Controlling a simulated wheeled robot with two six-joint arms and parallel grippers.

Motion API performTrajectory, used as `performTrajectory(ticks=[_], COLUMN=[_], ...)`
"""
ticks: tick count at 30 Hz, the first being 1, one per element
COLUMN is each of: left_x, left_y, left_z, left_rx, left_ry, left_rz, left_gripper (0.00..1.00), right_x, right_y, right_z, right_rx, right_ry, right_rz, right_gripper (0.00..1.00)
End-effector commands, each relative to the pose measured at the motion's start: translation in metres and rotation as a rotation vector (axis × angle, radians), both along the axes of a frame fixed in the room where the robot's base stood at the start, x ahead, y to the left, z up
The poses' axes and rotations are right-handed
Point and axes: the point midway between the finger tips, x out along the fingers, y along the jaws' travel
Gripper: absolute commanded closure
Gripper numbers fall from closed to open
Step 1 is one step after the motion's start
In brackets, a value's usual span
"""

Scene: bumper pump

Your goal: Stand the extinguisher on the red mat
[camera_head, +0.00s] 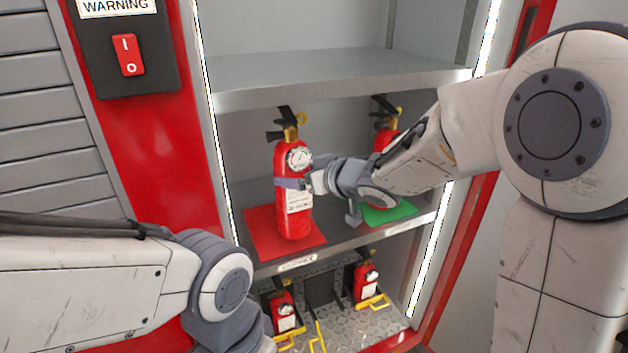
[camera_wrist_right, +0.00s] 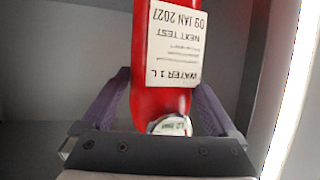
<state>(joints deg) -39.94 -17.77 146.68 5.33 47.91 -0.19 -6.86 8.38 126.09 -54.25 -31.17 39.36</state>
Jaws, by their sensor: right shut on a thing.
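A red extinguisher (camera_head: 291,222) with a gauge, black lever and paper label is upright over the red mat (camera_head: 262,236) on the middle shelf. My right gripper (camera_head: 294,183) is shut around its body. In the right wrist view the extinguisher (camera_wrist_right: 147,45) is between the two fingers of the right gripper (camera_wrist_right: 157,105), its label and gauge upside down. Whether its base touches the mat or hangs just above it, I cannot tell. My left arm shows at the lower left; its gripper is out of view.
A second red extinguisher (camera_head: 385,137) stands on a green mat (camera_head: 392,212) to the right, partly hidden by my right arm. A shelf (camera_head: 340,76) runs above. Below are two small extinguishers (camera_head: 285,312) with yellow brackets. A red switch (camera_head: 128,55) is at the upper left.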

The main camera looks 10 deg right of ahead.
Motion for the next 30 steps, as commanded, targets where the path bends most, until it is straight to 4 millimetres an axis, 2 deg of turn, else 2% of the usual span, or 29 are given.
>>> performTrajectory(ticks=[1, 6, 15, 18, 21, 30], left_x=[0.000, 0.000, 0.000, 0.000, 0.000, 0.000], left_y=[0.000, 0.000, 0.000, 0.000, 0.000, 0.000], left_z=[0.005, 0.011, 0.016, 0.014, 0.016, 0.017], left_rx=[0.000, 0.000, 0.000, 0.000, 0.000, 0.000], left_ry=[0.000, 0.000, 0.000, 0.000, 0.000, 0.000], left_rz=[0.000, -0.002, -0.003, -0.003, -0.003, -0.003], left_gripper=[1.00, 1.00, 1.00, 1.00, 1.00, 1.00], right_x=[0.010, 0.030, 0.046, 0.044, 0.045, 0.045], right_y=[0.008, 0.021, 0.032, 0.031, 0.031, 0.031], right_z=[0.008, 0.009, 0.007, -0.011, -0.021, -0.028], right_rx=[0.007, 0.008, 0.009, 0.007, 0.007, 0.008], right_ry=[-0.012, -0.014, -0.014, -0.009, -0.011, -0.016], right_rz=[0.006, 0.004, 0.004, 0.003, 0.003, 0.003], right_gripper=[1.00, 1.00, 1.00, 1.00, 1.00, 1.00])
